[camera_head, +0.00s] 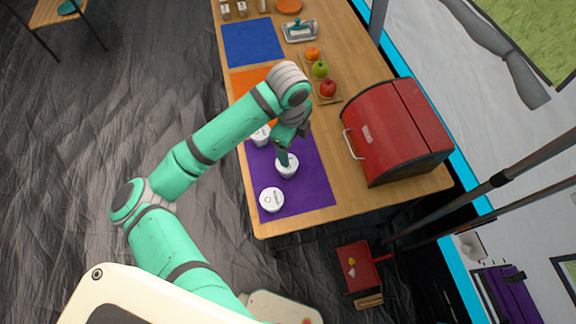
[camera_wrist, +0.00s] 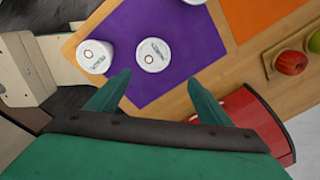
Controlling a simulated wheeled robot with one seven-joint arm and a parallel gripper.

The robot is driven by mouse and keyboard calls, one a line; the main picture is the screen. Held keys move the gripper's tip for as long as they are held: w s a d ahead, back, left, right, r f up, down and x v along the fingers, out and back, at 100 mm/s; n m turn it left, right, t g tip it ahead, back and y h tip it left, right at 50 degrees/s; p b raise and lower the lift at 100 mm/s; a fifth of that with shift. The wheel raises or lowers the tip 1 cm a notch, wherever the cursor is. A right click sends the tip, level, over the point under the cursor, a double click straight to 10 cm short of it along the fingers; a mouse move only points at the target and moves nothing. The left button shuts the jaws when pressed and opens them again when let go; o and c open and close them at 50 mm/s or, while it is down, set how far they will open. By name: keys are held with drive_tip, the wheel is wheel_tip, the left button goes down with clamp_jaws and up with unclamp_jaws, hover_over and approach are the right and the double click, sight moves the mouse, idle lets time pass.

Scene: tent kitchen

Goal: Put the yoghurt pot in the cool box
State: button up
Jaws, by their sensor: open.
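Three similar white round pots stand on a purple mat: a far pot (camera_head: 260,137), a middle pot (camera_head: 288,170) and a near pot (camera_head: 271,201). I cannot read which is yoghurt. My gripper (camera_head: 284,157) is open and empty, above the middle pot in the head view. In the wrist view the gripper (camera_wrist: 159,79) has its fingers apart, with the middle pot (camera_wrist: 153,55) just beyond the gap and the near pot (camera_wrist: 97,57) to the left. A closed red box (camera_head: 375,135) with a front handle stands on the table; I cannot tell whether it is the cool box.
A small red object (camera_head: 358,265) with yellow and white bits stands low beyond the table's near end. Fruit on a board (camera_head: 330,98), a blue mat (camera_head: 253,42), an orange mat (camera_head: 245,80) and a covered dish (camera_head: 300,31) lie farther along the wooden table (camera_head: 295,224).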

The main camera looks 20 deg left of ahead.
drive_tip(key=shift+s+a+f+g+y, duration=0.15)
drive_tip(key=shift+s+a, duration=0.2)
drive_tip(key=shift+a, duration=0.25)
drive_tip(key=shift+s+a+f+g+y, duration=0.15)
drive_tip(key=shift+s+a, duration=0.2)
drive_tip(key=shift+a, duration=0.2)
wheel_tip(320, 180, down, 4)
drive_tip(key=shift+d+f, duration=0.1)
drive_tip(key=shift+f, duration=0.05)
drive_tip(key=shift+w+d+f, duration=0.1)
drive_tip(key=shift+w+f, duration=0.05)
drive_tip(key=shift+f, duration=0.85)
drive_tip(key=shift+w+d+f, duration=0.1)
drive_tip(key=shift+f, duration=0.85)
drive_tip(key=shift+w+d+f, duration=0.1)
drive_tip(key=shift+w+f, duration=0.05)
drive_tip(key=shift+f, duration=0.85)
drive_tip(key=shift+a, duration=0.1)
drive_tip(key=c, duration=0.9)
drive_tip(key=shift+s+a, duration=0.1)
drive_tip(key=shift+s, duration=0.05)
drive_tip(key=shift+c, duration=1.2)
